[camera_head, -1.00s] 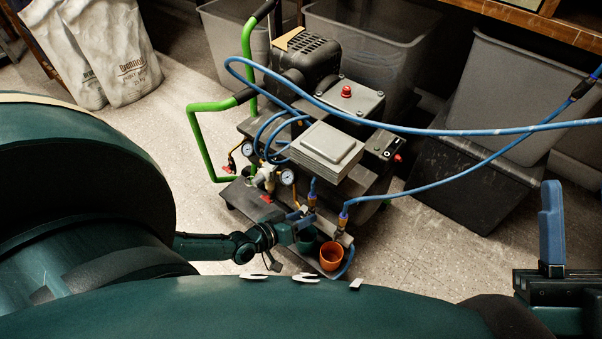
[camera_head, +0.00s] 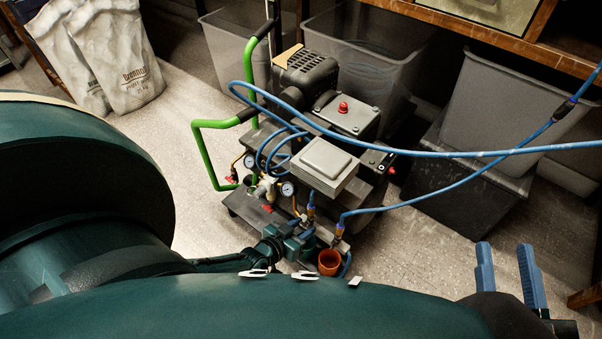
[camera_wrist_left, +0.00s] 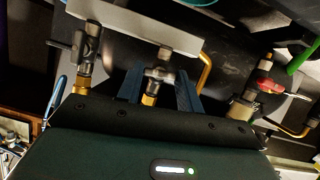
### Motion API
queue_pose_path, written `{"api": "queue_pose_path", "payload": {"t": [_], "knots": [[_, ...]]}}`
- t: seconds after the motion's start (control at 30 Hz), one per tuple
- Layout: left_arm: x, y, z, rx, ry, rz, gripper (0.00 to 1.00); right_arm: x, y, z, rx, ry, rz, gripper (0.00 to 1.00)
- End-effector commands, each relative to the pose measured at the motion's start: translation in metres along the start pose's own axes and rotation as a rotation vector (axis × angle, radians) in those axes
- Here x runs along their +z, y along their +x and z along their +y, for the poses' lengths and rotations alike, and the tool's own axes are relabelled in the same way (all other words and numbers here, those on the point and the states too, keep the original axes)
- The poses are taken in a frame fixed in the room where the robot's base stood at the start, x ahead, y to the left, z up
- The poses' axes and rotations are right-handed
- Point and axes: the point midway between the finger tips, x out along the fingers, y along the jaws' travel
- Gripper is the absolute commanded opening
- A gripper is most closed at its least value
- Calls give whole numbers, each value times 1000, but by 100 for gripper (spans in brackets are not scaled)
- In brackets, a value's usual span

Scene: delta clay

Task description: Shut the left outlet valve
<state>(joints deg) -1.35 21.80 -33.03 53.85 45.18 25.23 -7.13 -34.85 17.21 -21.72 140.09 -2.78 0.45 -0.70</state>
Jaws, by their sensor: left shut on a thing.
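The compressor cart (camera_head: 240,196) stands on the floor ahead. Two outlets with blue hoses are at its front; the left outlet (camera_head: 310,209) is behind my left gripper (camera_head: 302,237). In the left wrist view, my left gripper (camera_wrist_left: 160,85) has its blue fingers on both sides of the left outlet valve (camera_wrist_left: 158,75), a silver fitting above a brass collar. It is shut on the valve's handle, which appears to lie across between the fingers. The other outlet valve (camera_wrist_left: 87,60) stands apart to the left. My right gripper (camera_head: 508,274) is open and empty at lower right.
An orange cup (camera_head: 329,263) sits under the right outlet. Blue hoses (camera_head: 440,154) arch across to the right. A red-handled valve (camera_wrist_left: 268,87) is right of the gripper in the wrist view. Grey bins (camera_head: 490,105) stand behind; white sacks (camera_head: 125,75) stand at upper left.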

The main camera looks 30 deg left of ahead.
Motion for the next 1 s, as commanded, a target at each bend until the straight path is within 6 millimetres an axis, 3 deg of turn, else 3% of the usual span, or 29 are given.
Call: {"api": "queue_pose_path", "payload": {"t": [0.3,0.77,0.8,1.0], "knots": [[0,-1,2,-44,106,1,14,-1,0,2,7,-29,-14,36],[1,0,2,-49,122,1,14,0,0,2,7,-35,-15,36],[1,0,2,-49,122,1,38,0,0,2,7,-35,-14,36],[0,0,1,-49,122,1,54,0,0,2,8,-35,-14,36]]}}
